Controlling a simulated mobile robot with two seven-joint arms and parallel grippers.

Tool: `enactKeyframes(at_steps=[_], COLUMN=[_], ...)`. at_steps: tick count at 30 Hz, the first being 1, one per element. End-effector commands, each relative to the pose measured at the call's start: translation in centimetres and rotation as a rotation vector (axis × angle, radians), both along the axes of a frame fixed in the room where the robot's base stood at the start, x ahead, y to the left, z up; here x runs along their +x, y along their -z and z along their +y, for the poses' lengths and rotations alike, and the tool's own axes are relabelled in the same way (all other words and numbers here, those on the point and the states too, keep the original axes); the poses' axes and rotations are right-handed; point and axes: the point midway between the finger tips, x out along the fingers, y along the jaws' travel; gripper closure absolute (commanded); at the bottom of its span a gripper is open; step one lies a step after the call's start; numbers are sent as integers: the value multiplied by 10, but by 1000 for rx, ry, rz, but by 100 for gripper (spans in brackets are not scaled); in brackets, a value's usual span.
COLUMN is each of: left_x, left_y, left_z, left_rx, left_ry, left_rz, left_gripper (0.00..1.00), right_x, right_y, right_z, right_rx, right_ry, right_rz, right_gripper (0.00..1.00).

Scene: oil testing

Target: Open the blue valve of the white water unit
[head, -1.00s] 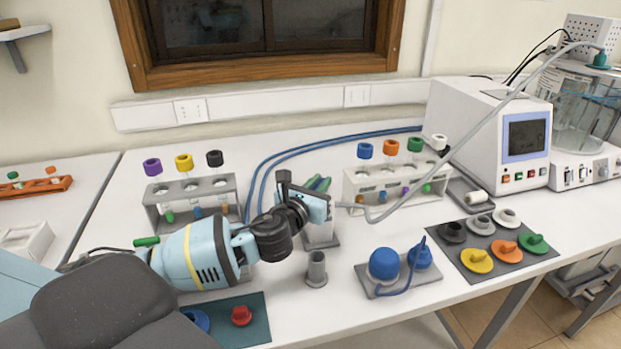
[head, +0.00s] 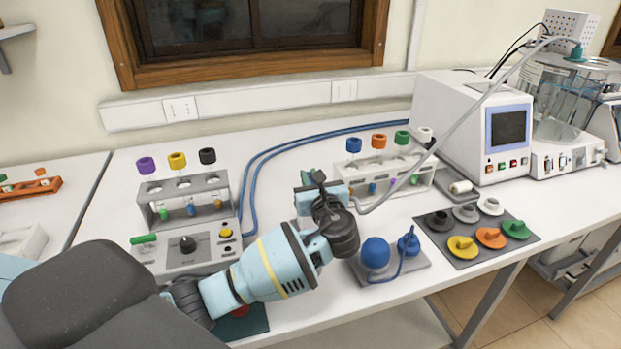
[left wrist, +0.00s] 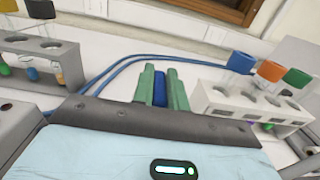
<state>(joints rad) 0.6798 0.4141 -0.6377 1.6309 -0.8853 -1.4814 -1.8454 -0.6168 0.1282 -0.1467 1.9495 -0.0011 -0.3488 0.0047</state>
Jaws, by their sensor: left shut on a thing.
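My left gripper (head: 308,184) is above the middle of the white bench, its arm coming in low from the left. In the left wrist view its two green fingers (left wrist: 163,88) are closed around a narrow blue piece (left wrist: 159,88), seemingly the blue valve. In the head view the gripper and wrist hide this piece and whatever stands directly below it, so I cannot make out the water unit's body there. A grey hose (head: 455,115) runs down from the glass vessel at the right and ends close to my wrist. My right gripper is not in view.
Tube racks stand left (head: 185,200) and right (head: 400,180) behind my gripper. A control box (head: 190,250) with a black knob is left of my forearm.

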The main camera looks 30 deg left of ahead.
Motion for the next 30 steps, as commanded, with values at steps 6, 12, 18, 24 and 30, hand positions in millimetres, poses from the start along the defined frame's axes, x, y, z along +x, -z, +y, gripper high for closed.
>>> enactKeyframes(at_steps=[6,12,18,24,30], left_x=[0,0,0,0,0], left_y=[-1,-1,-1,-1,0], left_z=[0,1,1,1,0], left_rx=[1,1,2,1,1], left_ry=[-31,-35,-35,-34,-33], left_rz=[-2,-2,-3,-1,-1], left_gripper=[100,100,83,64,64], right_x=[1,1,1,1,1], right_y=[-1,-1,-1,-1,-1], right_z=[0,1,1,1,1], right_rx=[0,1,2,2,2], right_ry=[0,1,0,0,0], right_rz=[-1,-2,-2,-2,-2], right_gripper=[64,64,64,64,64])
